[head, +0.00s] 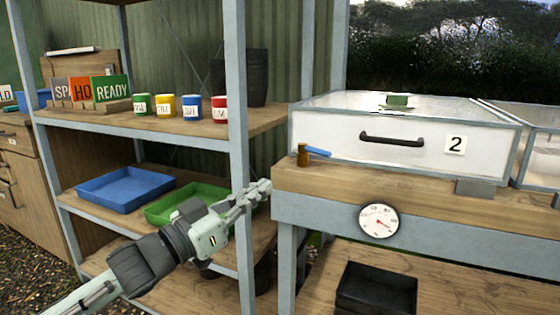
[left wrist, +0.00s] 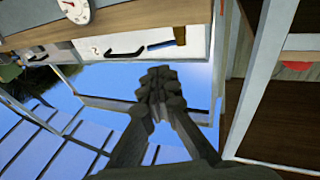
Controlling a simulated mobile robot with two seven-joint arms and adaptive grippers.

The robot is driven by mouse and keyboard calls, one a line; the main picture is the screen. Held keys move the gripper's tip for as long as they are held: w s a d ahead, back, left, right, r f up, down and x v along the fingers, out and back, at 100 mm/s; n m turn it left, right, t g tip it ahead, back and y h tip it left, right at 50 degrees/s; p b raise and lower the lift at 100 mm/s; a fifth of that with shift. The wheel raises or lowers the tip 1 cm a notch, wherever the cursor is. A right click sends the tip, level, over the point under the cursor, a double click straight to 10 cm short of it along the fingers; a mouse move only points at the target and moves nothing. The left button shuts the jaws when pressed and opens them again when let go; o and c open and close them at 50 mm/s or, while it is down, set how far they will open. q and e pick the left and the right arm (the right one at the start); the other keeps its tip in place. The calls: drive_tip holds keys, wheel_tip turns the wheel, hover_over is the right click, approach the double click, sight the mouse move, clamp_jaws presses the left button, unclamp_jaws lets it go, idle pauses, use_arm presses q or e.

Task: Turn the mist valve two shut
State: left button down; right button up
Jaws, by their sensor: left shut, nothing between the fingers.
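The mist valve is a small brass body (head: 303,158) with a blue lever (head: 319,152) at the left front of the box marked 2 (head: 360,145). The lever points to the right, roughly along the box front. In the left wrist view the blue lever (left wrist: 160,45) and brass body (left wrist: 180,36) show beyond my fingers. My left gripper (head: 264,187) is shut and empty, below and left of the valve and apart from it. It also shows in the left wrist view (left wrist: 160,78). My right gripper is in neither view.
A grey shelf post (head: 240,120) stands close left of my left gripper. A wooden bench edge (head: 390,190) with a round dial (head: 379,220) lies to the right. Shelves hold a green tray (head: 165,212), a blue tray (head: 125,190) and several small cans (head: 191,108).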

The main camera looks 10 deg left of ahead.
sight(320, 154)
use_arm(q)
drive_tip(key=x, duration=1.2)
drive_tip(key=shift+d+r, duration=0.25)
drive_tip(key=shift+d, duration=0.15)
drive_tip(key=shift+w+d, duration=0.35)
drive_tip(key=shift+w, duration=0.2)
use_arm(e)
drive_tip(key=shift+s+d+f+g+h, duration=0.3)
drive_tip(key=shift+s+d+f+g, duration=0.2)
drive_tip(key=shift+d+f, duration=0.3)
